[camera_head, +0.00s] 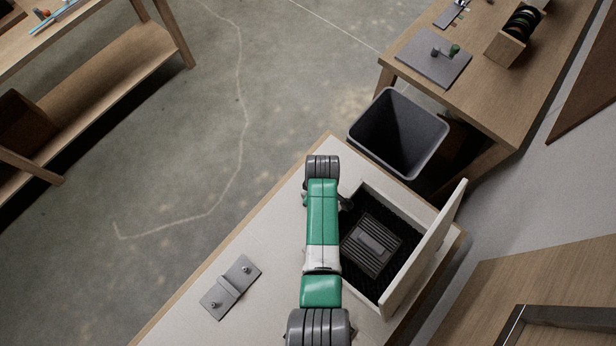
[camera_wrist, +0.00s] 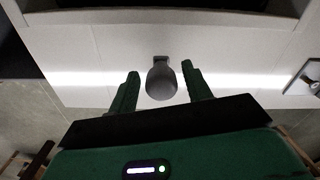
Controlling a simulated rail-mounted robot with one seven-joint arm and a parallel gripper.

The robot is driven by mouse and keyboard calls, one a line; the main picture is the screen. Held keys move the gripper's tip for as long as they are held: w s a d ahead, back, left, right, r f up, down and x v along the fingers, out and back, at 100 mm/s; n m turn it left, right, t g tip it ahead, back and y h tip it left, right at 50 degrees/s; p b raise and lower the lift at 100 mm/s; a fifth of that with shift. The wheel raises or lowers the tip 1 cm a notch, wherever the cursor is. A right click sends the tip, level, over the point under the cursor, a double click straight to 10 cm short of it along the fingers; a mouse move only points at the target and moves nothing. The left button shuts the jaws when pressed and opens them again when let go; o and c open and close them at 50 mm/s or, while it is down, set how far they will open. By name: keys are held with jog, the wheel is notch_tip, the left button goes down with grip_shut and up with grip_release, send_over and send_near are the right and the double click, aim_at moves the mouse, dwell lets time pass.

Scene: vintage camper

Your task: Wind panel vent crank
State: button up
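In the wrist view, my gripper (camera_wrist: 160,84) is open, with its two green fingers on either side of a dark grey rounded knob (camera_wrist: 161,82). The knob stands out from a pale panel (camera_wrist: 95,50) on a short dark mount. Gaps show between the knob and both fingers, so it is not gripped. I cannot tell whether this knob is the vent crank's handle. In the head view, my arm hides the gripper and the knob. A dark ribbed block (camera_head: 371,245) lies in the open, dark-lined compartment right of my arm.
A grey hinged plate with two knobs (camera_head: 230,287) lies on the pale top, left of my arm. A raised pale board (camera_head: 425,250) edges the compartment. A dark bin (camera_head: 398,130) stands beyond. A wooden table (camera_head: 480,95) holds a grey plate with a green-knobbed piece (camera_head: 433,62).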

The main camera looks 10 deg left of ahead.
jog(key=shift+r, duration=2.55)
notch_tip(320, 180, up, 8)
jog(key=shift+b, duration=0.3)
jog(key=shift+f, duration=0.1)
